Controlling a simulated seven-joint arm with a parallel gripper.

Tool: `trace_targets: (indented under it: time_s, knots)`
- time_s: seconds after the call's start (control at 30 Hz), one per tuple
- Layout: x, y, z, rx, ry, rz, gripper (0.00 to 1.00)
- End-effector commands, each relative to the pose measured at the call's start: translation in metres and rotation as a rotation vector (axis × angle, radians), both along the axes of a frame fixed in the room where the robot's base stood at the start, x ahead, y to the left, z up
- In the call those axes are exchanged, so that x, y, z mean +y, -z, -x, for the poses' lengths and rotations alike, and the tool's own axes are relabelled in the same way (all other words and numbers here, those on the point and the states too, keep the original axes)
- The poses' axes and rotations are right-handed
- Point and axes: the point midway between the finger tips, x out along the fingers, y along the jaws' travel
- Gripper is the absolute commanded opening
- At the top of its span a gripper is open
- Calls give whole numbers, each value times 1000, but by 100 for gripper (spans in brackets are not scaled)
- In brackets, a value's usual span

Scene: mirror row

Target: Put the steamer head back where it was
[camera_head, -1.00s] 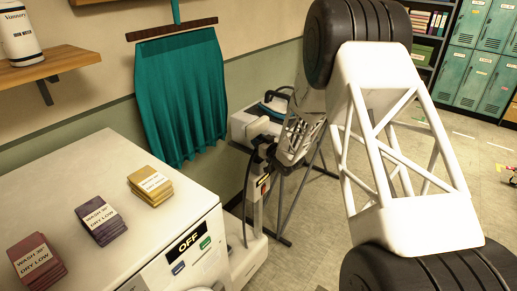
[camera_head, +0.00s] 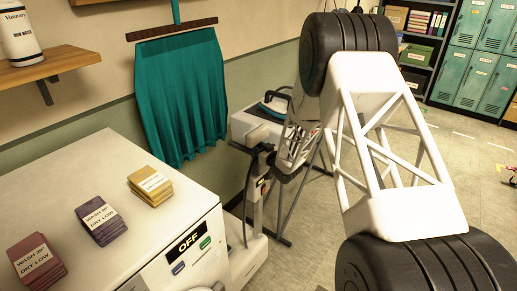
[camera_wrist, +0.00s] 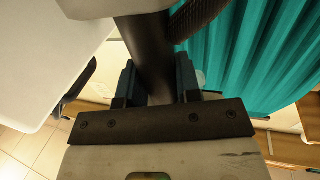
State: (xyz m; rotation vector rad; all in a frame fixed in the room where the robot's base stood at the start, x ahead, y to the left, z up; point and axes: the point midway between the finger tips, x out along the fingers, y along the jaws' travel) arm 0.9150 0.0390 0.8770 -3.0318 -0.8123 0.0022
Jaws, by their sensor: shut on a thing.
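The steamer head is in my gripper (camera_wrist: 157,88). In the wrist view its dark round handle (camera_wrist: 150,50) runs between the two fingers, which are shut on it. The white steamer head (camera_wrist: 110,6) shows at the top edge and is partly cut off. A dark ribbed hose (camera_wrist: 198,18) is at the upper right. In the head view my arm's end hangs by the steamer's grey upright (camera_head: 254,208), which rises from a white base (camera_head: 248,262). The holder, and whether the head touches it, I cannot make out.
A teal cloth (camera_head: 180,100) hangs on the wall, close beside the held head. The white machine (camera_head: 60,190) with several folded cloth stacks stands at front left. A white unit with a blue part (camera_head: 268,112) stands behind my gripper. Open floor lies to the right.

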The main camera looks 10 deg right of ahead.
Motion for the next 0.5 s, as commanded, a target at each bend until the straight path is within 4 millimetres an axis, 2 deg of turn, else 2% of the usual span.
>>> trace_targets:
  time_s: [0.03,0.2,0.5]
  knots:
    - [0,1,0,0,0,0,33]
    - [0,0,0,0,0,0,57]
    - [0,0,0,0,0,0,57]
